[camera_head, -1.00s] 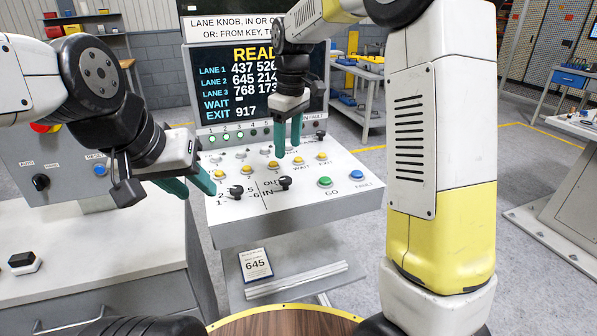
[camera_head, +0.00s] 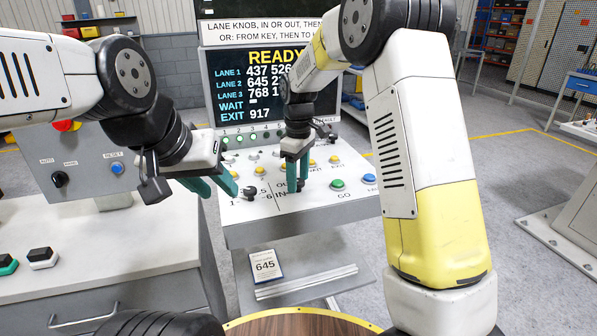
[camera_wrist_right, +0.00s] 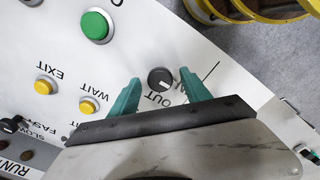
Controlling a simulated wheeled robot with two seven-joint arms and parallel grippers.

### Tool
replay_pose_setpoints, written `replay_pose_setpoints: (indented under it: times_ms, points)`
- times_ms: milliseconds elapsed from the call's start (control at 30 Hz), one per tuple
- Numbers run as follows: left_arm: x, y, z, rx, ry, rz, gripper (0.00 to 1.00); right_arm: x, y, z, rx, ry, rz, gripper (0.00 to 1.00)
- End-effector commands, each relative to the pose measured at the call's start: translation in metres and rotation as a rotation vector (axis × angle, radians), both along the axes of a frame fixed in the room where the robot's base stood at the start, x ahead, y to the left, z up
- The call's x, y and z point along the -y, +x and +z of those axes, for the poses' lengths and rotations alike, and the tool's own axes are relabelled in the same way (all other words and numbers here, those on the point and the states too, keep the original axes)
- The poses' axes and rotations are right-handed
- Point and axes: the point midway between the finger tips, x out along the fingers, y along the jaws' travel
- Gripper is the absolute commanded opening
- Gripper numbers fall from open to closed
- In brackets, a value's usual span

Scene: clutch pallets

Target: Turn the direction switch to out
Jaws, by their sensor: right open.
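The direction switch (camera_wrist_right: 160,78) is a black round knob with a pale mark on the console panel. In the right wrist view the word OUT shows beside it, and the IN label is not visible. My right gripper (camera_wrist_right: 161,77) is open, its green fingertips on either side of the knob, with gaps visible on both sides. In the head view my right gripper (camera_head: 297,178) points down over the OUT/IN marking and mostly hides the knob. My left gripper (camera_head: 216,186) is open and empty at the console's left edge, near the lane knob (camera_head: 249,192).
Green (camera_head: 337,185) and blue (camera_head: 370,180) buttons sit right of the switch. Yellow buttons, including EXIT (camera_wrist_right: 43,86) and WAIT (camera_wrist_right: 88,105), are close by. The screen (camera_head: 235,85) reads READY. A card marked 645 (camera_head: 265,266) lies below the console.

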Motion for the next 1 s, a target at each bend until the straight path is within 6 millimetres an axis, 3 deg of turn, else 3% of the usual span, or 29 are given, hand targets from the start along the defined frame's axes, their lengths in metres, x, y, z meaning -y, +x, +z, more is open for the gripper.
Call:
replay_pose_setpoints:
  times_ms: [167, 400, 467, 767, 1000]
  points:
    - [0.0, 0.0, 0.0, 0.0, 0.0, 0.0, 0.36, 0.0, 0.0, 0.0, 0.0, 0.0, 0.0, 0.56]
    - [0.0, 0.0, 0.0, 0.0, 0.0, 0.0, 0.36, 0.0001, 0.0, 0.0001, 0.0, 0.0, 0.0, 0.09]
    - [0.0, 0.0, 0.0, 0.0, 0.0, 0.0, 0.36, 0.0002, 0.0001, 0.0002, 0.0, 0.0, 0.0, 0.0]
    - [0.0, 0.0, 0.0, 0.0, 0.0, 0.0, 0.36, 0.0002, 0.0002, 0.0003, 0.001, 0.0, -0.032, 0.0]
    - [0.0, 0.0, 0.0, 0.0, 0.0, 0.0, 0.36, 0.0004, 0.0003, 0.0001, 0.0, -0.002, -0.161, 0.0]
